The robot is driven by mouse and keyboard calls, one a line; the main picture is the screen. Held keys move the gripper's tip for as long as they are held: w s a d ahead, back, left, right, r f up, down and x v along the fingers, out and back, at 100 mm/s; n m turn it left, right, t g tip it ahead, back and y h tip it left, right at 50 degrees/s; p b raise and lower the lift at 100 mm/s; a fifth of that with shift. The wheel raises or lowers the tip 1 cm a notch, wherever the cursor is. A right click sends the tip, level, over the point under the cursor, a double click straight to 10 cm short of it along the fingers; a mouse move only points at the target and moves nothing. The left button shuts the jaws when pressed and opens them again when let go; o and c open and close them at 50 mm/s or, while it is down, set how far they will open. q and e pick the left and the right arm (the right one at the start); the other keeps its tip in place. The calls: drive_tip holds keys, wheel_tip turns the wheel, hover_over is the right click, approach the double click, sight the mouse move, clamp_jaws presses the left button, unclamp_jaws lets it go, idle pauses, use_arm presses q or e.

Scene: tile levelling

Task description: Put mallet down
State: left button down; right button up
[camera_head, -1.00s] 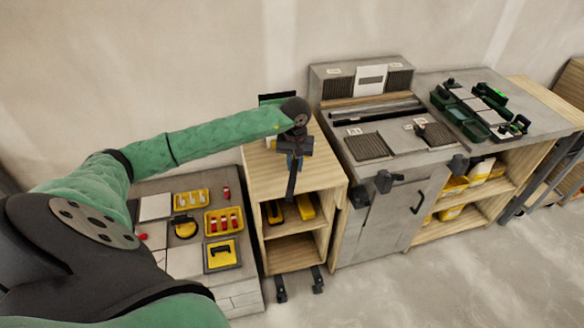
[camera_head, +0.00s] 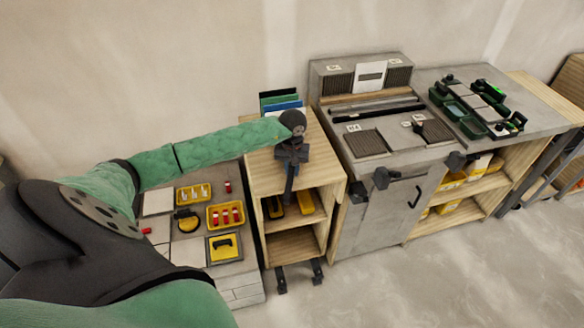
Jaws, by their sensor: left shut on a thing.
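My left gripper (camera_head: 291,153) is at the end of the green arm, in front of and over the small wooden cabinet (camera_head: 262,165). It is shut on the mallet (camera_head: 289,188), of which a dark, narrow length hangs below the gripper in front of the cabinet's upper opening. The mallet's head is hard to tell from the dark gripper. I cannot tell whether the mallet touches the cabinet. My right gripper is not in view.
Upright folders (camera_head: 282,104) stand at the back of the cabinet top. Yellow trays (camera_head: 226,216) and pale tiles fill the low surface at left. A grey workbench (camera_head: 400,160) with dark textured pads and a green case (camera_head: 478,106) stands to the right.

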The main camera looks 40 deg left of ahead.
use_arm(q)
drive_tip(key=shift+f, duration=0.1)
drive_tip(key=c, duration=1.3)
unclamp_jaws()
drive_tip(key=shift+c, duration=0.2)
drive_tip(key=shift+o, duration=0.3)
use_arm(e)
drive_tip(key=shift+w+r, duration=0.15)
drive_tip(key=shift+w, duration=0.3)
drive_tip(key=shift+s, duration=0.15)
